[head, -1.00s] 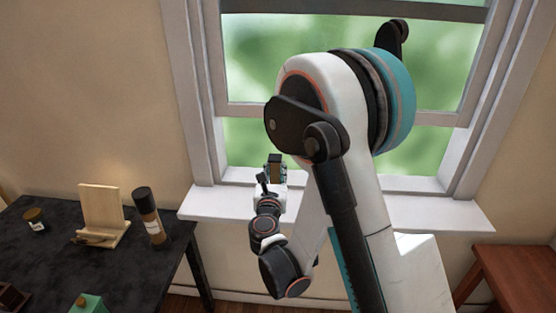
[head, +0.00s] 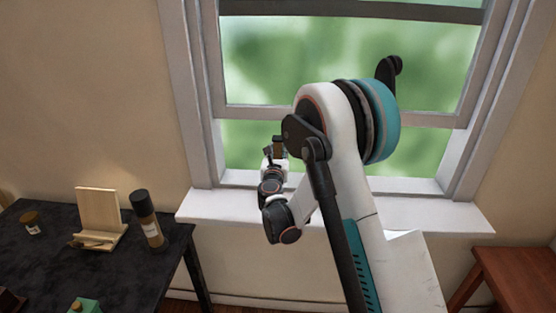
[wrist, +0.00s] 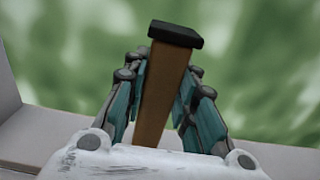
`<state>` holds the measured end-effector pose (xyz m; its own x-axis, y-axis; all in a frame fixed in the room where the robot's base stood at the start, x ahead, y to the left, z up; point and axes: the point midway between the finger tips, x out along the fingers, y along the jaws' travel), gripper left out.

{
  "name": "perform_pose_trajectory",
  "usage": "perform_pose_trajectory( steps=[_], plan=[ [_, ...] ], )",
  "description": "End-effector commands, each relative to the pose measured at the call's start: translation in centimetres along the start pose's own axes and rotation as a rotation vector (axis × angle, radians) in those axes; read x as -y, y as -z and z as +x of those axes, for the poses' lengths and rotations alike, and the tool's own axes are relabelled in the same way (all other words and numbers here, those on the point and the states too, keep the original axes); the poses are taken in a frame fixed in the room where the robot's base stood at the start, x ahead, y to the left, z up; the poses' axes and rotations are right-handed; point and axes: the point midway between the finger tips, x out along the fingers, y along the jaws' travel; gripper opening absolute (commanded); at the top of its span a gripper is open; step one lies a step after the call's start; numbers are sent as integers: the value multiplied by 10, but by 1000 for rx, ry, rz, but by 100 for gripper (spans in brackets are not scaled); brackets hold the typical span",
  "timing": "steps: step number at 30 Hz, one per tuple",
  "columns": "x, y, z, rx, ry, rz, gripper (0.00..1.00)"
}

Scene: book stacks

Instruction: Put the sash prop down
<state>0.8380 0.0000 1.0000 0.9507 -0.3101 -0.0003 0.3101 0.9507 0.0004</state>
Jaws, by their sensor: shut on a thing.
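The sash prop (wrist: 162,95) is a brown wooden stick with a black cap at its top end. In the wrist view my gripper (wrist: 162,90) is shut on it, with a teal-padded finger on each side. The prop stands nearly upright, leaning slightly. In the head view my gripper (head: 275,152) is small, in front of the lower window opening and above the windowsill (head: 400,214). The prop's lower end is hidden, so I cannot tell whether it touches the sill.
The window sash (head: 340,112) is raised, with an opening below it. A dark table (head: 70,265) at left bears a wooden stand (head: 97,212), a brown bottle (head: 147,219), a small jar (head: 31,222) and a green object (head: 84,305). A reddish wooden table (head: 515,280) stands at right. The sill's right part is clear.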

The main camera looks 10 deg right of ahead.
Motion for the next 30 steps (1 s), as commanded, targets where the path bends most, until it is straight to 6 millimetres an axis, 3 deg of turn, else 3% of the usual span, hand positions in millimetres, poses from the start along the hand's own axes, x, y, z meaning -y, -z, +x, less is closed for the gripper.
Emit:
perform_pose_trajectory(
  steps=[4, 15, 16, 18, 30],
  plan=[
    [0, 23, 0, 0, 0, 0, 0],
    [0, 26, 0, 0, 0, 0, 0],
    [0, 26, 0, 0, 0, 0, 28],
    [0, 25, 0, 0, 0, 0, 44],
    [0, 23, 0, 0, 0, 0, 46]
  ],
)
